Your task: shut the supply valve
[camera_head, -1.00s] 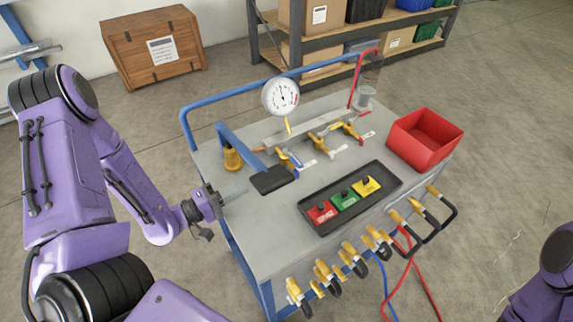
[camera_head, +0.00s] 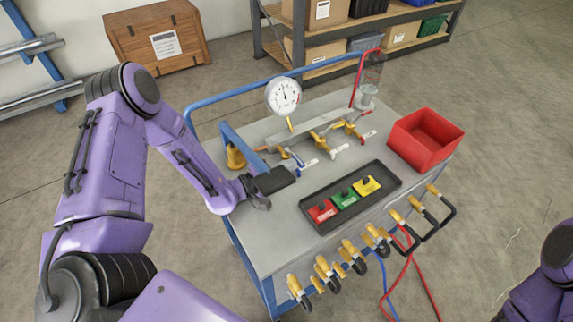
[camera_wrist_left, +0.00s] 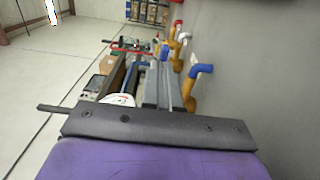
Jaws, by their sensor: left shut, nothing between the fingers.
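The manifold (camera_head: 305,134) on the cart top carries three yellow-bodied valves. The nearest has a blue lever (camera_head: 297,158), the middle a white one (camera_head: 325,143), the far one a red one (camera_head: 358,133). The wrist view also shows the blue lever (camera_wrist_left: 201,70), white lever (camera_wrist_left: 184,37) and red lever (camera_wrist_left: 177,24). I cannot read which label marks the supply valve. My right gripper is out of view.
A dial gauge (camera_head: 284,96) stands above the manifold. A blue rail (camera_head: 225,94) edges the cart. A black tray (camera_head: 390,181) holds red, green and yellow blocks. A red bin (camera_head: 426,141) sits at right. Several yellow fittings with black handles (camera_head: 378,238) line the front edge.

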